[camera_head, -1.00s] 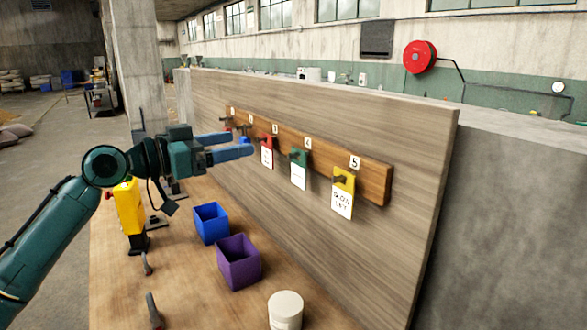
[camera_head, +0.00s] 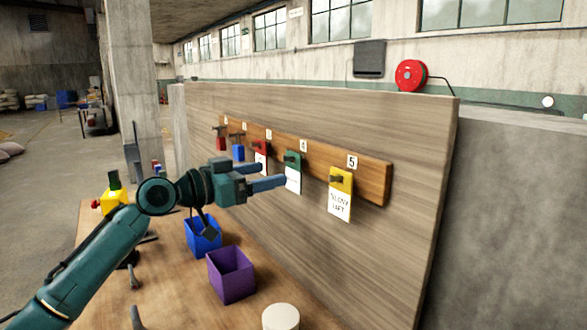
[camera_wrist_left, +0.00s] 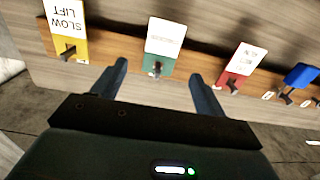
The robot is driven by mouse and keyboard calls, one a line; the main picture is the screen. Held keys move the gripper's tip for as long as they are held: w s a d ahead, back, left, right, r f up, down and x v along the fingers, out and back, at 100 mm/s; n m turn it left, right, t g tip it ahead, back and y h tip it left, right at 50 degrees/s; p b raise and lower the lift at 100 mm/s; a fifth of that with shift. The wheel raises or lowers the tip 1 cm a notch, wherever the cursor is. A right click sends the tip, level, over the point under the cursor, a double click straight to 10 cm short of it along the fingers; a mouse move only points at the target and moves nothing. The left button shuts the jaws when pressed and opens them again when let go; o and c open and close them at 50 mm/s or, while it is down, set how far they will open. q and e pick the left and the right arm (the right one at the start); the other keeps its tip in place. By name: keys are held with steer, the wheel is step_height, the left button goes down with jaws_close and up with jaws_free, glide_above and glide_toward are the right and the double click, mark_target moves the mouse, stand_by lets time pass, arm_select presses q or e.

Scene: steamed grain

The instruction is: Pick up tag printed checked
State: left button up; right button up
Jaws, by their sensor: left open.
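Several tags hang on pegs of a numbered wooden rail. The green-topped tag (camera_head: 293,172) hangs at peg 4; its print is too small to read. The yellow-topped tag (camera_head: 340,195) at peg 5 reads "SLOW LIFT". A red-topped tag (camera_head: 261,150) at peg 3 has illegible print and is partly hidden by my arm. My left gripper (camera_head: 275,175) is open and empty, close to the green tag. In the left wrist view the green tag (camera_wrist_left: 165,45) lies ahead of the gap between the fingers (camera_wrist_left: 160,70). My right gripper is not in view.
A blue tag (camera_head: 238,152) and another red tag (camera_head: 220,143) hang further left on the rail (camera_head: 375,180). Below stand a blue bin (camera_head: 200,240), a purple bin (camera_head: 231,275) and a white round container (camera_head: 281,318). The wooden panel (camera_head: 410,150) stands behind the tags.

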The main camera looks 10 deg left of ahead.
mark_target(293, 168)
arm_select(q)
steer(key=p+x, duration=0.2)
steer(key=x, duration=0.2)
steer(key=shift+w+d+r, duration=0.1)
steer(key=shift+w, duration=0.05)
steer(key=shift+w+d, duration=0.35)
steer(key=shift+w, duration=0.05)
steer(key=shift+c, duration=0.5)
steer(key=c, duration=0.9)
